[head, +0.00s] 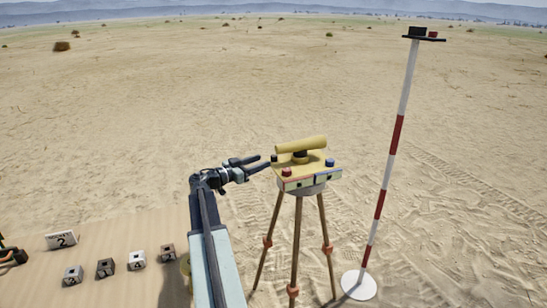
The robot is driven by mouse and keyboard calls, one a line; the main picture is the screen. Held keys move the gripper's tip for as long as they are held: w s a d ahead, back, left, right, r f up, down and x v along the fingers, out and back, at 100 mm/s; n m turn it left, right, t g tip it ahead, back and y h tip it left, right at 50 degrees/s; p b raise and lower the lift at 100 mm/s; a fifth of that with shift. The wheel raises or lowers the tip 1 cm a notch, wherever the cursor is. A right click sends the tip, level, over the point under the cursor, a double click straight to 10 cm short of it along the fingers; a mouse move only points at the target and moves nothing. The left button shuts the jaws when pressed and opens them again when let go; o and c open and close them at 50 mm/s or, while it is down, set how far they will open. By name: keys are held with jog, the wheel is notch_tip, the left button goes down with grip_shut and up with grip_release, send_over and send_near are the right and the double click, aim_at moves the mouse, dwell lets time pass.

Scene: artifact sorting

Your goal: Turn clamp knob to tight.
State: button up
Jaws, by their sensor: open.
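A yellow instrument (300,144) with a tube on top sits on a yellow plate (309,166) on a brown tripod (296,245). The plate carries a red knob (286,172) at the front left, a blue knob (330,163) at the right and a dark knob (273,158) at the back left. I cannot tell which one is the clamp knob. My gripper (264,161) is open and appears empty, its fingers pointing right, just left of the plate near the dark knob. I cannot tell whether it touches anything.
A red-and-white pole (391,150) stands right of the tripod on a white round base (359,284). Its top shelf (424,38) holds a black box and a small red item. Open sand lies beyond.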

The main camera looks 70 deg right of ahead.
aim_at(274, 158)
jog(key=shift+a+t, duration=0.15)
jog(key=shift+t, duration=0.15)
jog(key=x, duration=0.8)
jog(key=shift+w+r, duration=0.1)
jog(key=shift+r, duration=0.05)
grip_shut()
